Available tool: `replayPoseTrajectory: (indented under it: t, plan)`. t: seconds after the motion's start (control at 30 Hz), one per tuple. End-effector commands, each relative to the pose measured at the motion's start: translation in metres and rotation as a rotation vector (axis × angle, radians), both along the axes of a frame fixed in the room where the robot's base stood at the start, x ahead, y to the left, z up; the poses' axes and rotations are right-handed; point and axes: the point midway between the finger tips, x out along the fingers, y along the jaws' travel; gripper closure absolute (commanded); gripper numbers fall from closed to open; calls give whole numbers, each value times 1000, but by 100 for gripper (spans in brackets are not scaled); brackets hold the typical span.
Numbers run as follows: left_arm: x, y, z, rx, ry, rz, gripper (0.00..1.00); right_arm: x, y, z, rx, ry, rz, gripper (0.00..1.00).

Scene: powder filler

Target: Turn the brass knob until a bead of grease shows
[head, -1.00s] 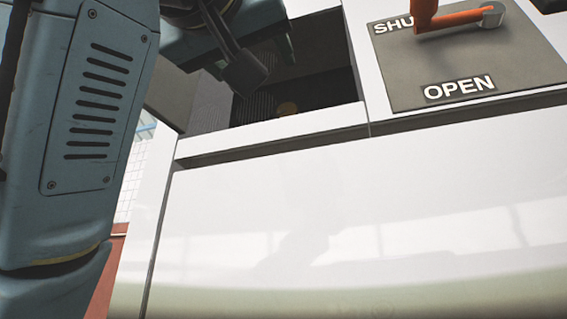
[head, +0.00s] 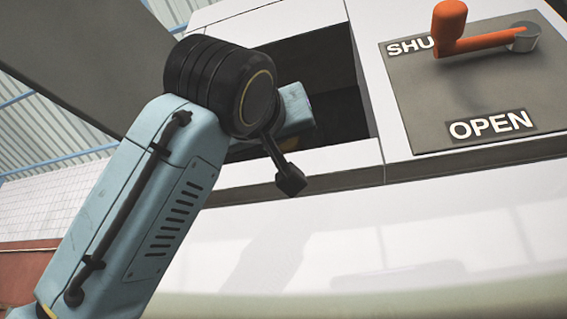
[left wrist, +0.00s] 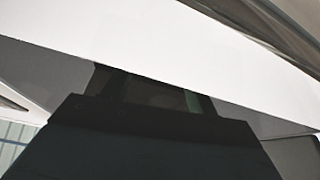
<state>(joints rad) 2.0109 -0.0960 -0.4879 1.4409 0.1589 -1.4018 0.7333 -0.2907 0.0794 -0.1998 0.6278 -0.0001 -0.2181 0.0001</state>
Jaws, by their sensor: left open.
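In the head view my left gripper (head: 298,112) reaches into the dark recess (head: 345,95) in the white machine. Its blue body shows, but its fingertips are hard to make out against the dark. No bead of grease is visible. The left wrist view shows a dark shape, seemingly my gripper, below a white panel; no knob can be made out there. My right gripper is not in view.
An orange lever (head: 480,42) on a grey plate (head: 440,105) right of the recess points toward the SHUT label (head: 408,48); the OPEN label (head: 490,125) is below. The white front panel (head: 400,240) lies below. A grey panel (head: 80,60) shows at upper left.

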Motion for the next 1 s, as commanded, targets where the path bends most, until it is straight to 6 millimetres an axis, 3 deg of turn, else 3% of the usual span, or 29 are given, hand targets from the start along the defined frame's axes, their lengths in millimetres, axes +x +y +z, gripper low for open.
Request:
replayPoseTrajectory:
  t: [0.37, 0.7, 1.0]
  plan:
    - [5, -1, 1, 0, 1, 0, 43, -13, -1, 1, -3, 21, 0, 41]
    - [5, -1, 1, 0, 1, 0, 86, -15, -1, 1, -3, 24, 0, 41]
    - [6, 1, 0, 128, -40, -1, 86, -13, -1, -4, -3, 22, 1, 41]
